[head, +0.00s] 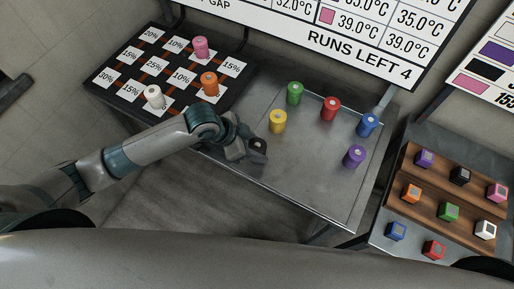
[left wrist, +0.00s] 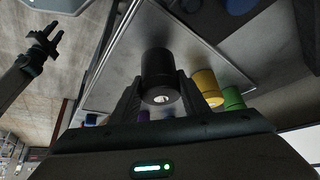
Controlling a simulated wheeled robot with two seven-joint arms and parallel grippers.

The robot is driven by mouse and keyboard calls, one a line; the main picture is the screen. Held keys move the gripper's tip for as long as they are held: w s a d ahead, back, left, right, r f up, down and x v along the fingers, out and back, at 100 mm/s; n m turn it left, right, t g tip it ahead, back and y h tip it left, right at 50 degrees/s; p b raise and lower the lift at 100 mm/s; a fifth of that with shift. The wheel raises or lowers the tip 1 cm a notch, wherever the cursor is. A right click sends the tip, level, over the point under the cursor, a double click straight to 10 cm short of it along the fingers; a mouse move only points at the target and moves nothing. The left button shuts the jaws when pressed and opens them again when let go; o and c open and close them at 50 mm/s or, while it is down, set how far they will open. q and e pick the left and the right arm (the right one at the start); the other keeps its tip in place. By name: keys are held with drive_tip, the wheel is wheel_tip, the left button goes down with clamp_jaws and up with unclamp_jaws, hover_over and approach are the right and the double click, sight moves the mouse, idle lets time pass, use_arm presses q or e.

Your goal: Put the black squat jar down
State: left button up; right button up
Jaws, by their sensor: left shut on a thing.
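The black squat jar (head: 258,145) is held in my left gripper (head: 252,148), over the front left part of the steel tray (head: 305,180). In the left wrist view the black jar (left wrist: 160,78) sits between the two fingers, which are shut on it. Its end with a small pale spot faces the camera. I cannot tell whether the jar touches the steel or hangs just above it. A dark gripper (left wrist: 42,50), likely my right one, shows at the upper left of the left wrist view; its jaw state is unclear.
Yellow (head: 278,121), green (head: 295,93), red (head: 330,109), blue (head: 367,125) and purple (head: 354,156) jars stand on the tray. A checkered board (head: 128,55) with pink, orange and white jars is at left. A wooden rack (head: 428,205) of coloured blocks is at right. The tray's front middle is clear.

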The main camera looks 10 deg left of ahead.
use_arm(q)
drive_tip(key=shift+f, duration=0.8)
drive_tip(key=shift+f, duration=0.1)
drive_tip(key=o, duration=1.1)
drive_tip(key=shift+o, duration=0.2)
drive_tip(key=b+v, duration=0.2)
drive_tip(key=v, duration=1)
drive_tip(key=shift+d, duration=0.1)
